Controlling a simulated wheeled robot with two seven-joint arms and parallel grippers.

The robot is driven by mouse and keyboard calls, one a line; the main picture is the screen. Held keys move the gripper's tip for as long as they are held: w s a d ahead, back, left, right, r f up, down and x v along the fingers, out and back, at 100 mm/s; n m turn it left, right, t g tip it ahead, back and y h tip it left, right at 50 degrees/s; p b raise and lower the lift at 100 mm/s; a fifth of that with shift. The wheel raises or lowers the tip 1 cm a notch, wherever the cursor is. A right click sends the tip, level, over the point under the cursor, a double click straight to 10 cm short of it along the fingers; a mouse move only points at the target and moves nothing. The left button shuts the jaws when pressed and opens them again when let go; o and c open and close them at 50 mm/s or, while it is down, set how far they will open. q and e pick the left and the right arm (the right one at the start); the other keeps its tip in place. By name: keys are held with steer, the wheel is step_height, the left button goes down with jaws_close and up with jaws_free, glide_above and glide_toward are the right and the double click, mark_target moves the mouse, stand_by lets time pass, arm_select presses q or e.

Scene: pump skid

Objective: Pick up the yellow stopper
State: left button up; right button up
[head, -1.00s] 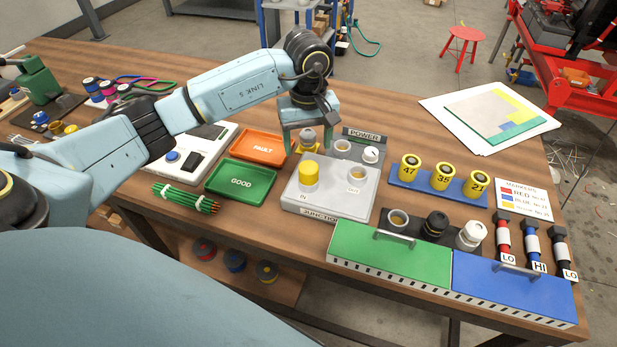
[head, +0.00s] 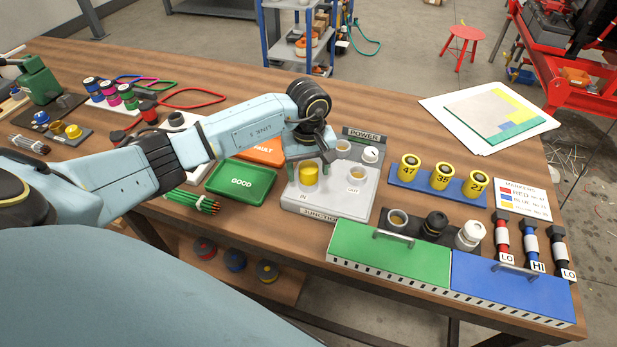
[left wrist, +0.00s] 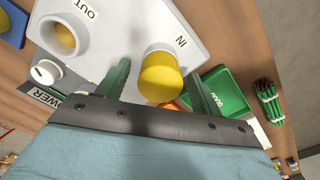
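The yellow stopper (head: 309,176) is a short yellow cylinder sitting upright at the IN port of the light grey junction box (head: 344,200). My left gripper (head: 308,168) is open at the stopper. In the left wrist view the stopper (left wrist: 160,78) shows between the two green fingers of the gripper (left wrist: 162,88), with gaps on both sides. The fingers do not appear to touch it. The OUT port (left wrist: 65,34) beside it is an open white ring with yellow inside. My right gripper is not in view.
The green GOOD tray (head: 241,183) and the orange FAULT tray (head: 262,149) lie left of the box. A white knob (head: 370,155) stands by the POWER label. A blue rack (head: 438,187) of numbered yellow cylinders is to the right. Green and blue cases (head: 388,255) line the front edge.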

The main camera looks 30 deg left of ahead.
mark_target(309, 166)
arm_select(q)
steer(key=c, duration=1.1)
steer(key=shift+o, duration=0.2)
step_height(309, 166, up, 10)
steer(key=shift+r, duration=0.1)
